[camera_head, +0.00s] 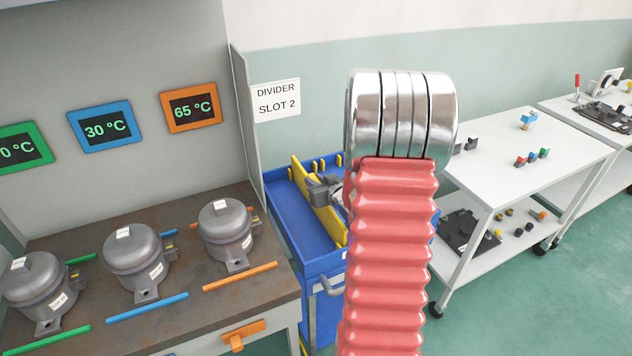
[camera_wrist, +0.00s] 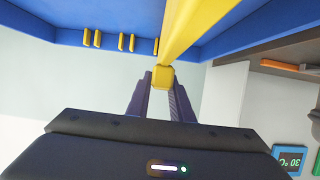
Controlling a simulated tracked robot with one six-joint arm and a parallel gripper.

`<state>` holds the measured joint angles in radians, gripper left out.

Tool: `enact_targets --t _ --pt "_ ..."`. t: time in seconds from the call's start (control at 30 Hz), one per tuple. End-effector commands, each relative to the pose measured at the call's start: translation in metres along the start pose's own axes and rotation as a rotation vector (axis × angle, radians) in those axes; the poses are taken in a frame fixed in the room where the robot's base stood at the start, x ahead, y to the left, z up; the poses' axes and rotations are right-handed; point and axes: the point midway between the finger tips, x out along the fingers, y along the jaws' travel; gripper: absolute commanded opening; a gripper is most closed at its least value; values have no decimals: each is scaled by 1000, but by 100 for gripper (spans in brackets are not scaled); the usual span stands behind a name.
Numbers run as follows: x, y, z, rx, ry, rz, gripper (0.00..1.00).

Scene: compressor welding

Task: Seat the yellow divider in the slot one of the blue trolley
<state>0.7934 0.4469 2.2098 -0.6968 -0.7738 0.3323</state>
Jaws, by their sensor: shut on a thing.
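The yellow divider (camera_head: 316,199) is a long upright plate running lengthwise over the left part of the blue trolley (camera_head: 287,221). My gripper (camera_head: 322,190) is dark grey and shut on the divider from its right side. In the wrist view the divider (camera_wrist: 193,27) runs away from the jaws (camera_wrist: 162,78), with its gripped yellow part between the fingertips. Yellow slot pegs (camera_wrist: 126,42) stand in pairs on the trolley's blue wall, and one lone-looking peg shows close beside the divider. I cannot tell whether the divider's lower edge touches the tray floor.
A wall sign (camera_head: 276,100) reads "DIVIDER SLOT 2". A brown bench (camera_head: 190,282) with several grey compressors (camera_head: 137,262) stands left of the trolley. A white table (camera_head: 555,150) with small parts stands at right. My red corrugated arm hides the trolley's right part.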

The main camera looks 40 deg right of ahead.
Motion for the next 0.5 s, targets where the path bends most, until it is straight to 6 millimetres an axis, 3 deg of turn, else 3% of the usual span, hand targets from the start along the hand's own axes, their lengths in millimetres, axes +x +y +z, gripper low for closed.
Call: enact_targets --t 0.17,0.2,0.5 --pt "1 0 1 0 0 0 0" --pt "1 0 2 0 0 0 21" --pt "1 -1 1 0 0 -1 39"
